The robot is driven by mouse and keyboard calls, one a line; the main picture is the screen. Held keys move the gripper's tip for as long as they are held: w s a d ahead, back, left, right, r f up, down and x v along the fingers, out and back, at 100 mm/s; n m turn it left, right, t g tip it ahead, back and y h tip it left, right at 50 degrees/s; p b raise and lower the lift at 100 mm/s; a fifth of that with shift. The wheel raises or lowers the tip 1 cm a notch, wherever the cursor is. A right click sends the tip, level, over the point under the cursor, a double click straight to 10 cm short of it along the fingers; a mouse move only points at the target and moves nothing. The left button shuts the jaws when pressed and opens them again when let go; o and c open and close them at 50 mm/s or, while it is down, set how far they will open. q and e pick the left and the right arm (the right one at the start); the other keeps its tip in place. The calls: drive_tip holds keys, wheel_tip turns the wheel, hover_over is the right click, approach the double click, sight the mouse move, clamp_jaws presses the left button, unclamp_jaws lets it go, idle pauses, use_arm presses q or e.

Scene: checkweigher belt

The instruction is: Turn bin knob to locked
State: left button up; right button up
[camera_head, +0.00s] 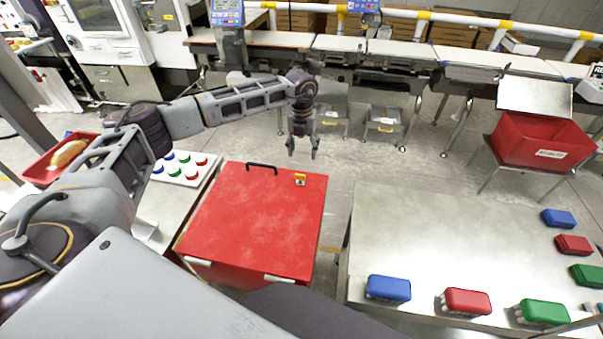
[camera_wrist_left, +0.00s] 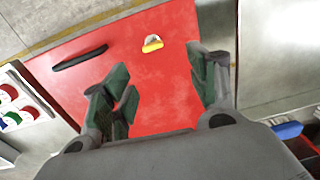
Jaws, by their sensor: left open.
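The red bin (camera_head: 255,215) stands in the middle of the head view with its flat lid closed. The bin knob (camera_head: 300,179) is a small yellow piece on a pale mount near the lid's far right corner. In the left wrist view the knob (camera_wrist_left: 152,43) lies beyond the fingertips, roughly between them. A black handle (camera_head: 262,167) is on the lid's far edge, left of the knob. My left gripper (camera_head: 302,153) is open and empty, above the far edge of the bin and apart from the knob. It also shows in the left wrist view (camera_wrist_left: 160,85). My right gripper is not seen.
A metal table (camera_head: 440,240) to the right carries blue, red and green boxes. A panel of coloured buttons (camera_head: 182,168) lies left of the bin. A conveyor line (camera_head: 375,48) runs across the back. A red crate (camera_head: 540,140) stands at the right.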

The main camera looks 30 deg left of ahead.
sight(300, 175)
use_arm(q)
drive_tip(key=shift+a+r, duration=0.2)
drive_tip(key=shift+a, duration=0.35)
drive_tip(key=shift+f, duration=0.1)
wheel_tip(300, 175, down, 12)
drive_tip(key=shift+r+p, duration=0.15)
drive_tip(key=shift+p, duration=0.85)
drive_tip(key=shift+f, duration=1)
